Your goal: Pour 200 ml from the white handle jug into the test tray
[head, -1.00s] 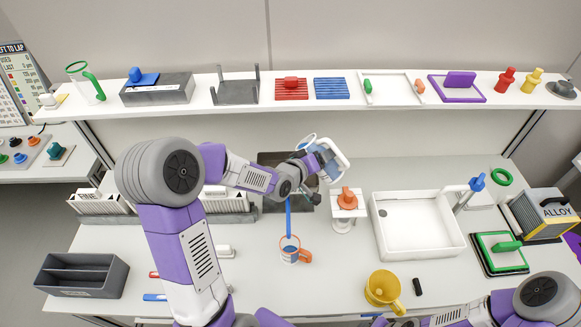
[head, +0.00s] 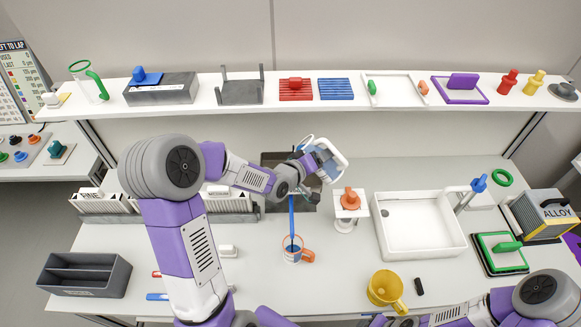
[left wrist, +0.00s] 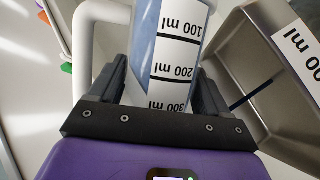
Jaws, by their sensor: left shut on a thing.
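The white handle jug (head: 332,166) is tilted, held above the back of the bench. My left gripper (head: 300,180) is shut on it. In the left wrist view the jug (left wrist: 180,45) is between both fingers, its ml scale upside down and its white handle at left. A metal tray (head: 272,206) with an ml label lies below and behind my gripper; it also shows in the left wrist view (left wrist: 240,50). A thin dark blue line (head: 292,220) runs from below my gripper to an orange-handled clear cup (head: 290,254); I cannot tell whether it is liquid or a rod. My right gripper is out of view.
An orange-topped white stand (head: 347,203) is close right of the jug. A white basin (head: 460,245) with a blue-topped tap is further right. A yellow mug (head: 383,289) stands in front. A shelf (head: 215,108) runs above. A grey bin (head: 85,285) stands at left.

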